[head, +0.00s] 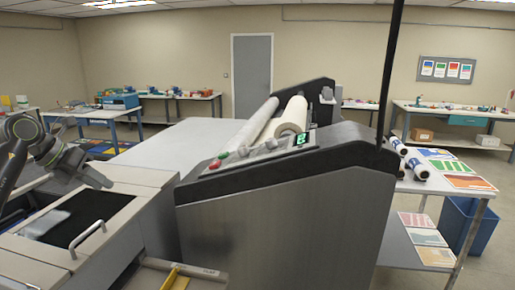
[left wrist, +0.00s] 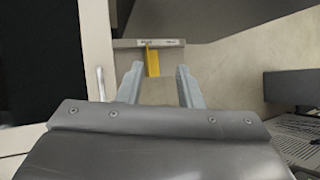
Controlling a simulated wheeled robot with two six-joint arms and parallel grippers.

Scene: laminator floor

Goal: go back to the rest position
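My left arm comes in from the left in the head view, bent above the grey cabinet (head: 140,203). Its gripper (head: 105,184) hangs over the cabinet's dark top opening. In the left wrist view the two fingers of my left gripper (left wrist: 158,68) stand apart with nothing held between them. A yellow strip (left wrist: 153,62) shows beyond the fingertips, lower down by a labelled grey edge; it also shows at the bottom of the head view (head: 172,278). My right gripper is in neither view.
The laminator (head: 290,200), with white rolls (head: 292,118) and a control panel, fills the middle. A metal handle (head: 87,238) stands on the cabinet front.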

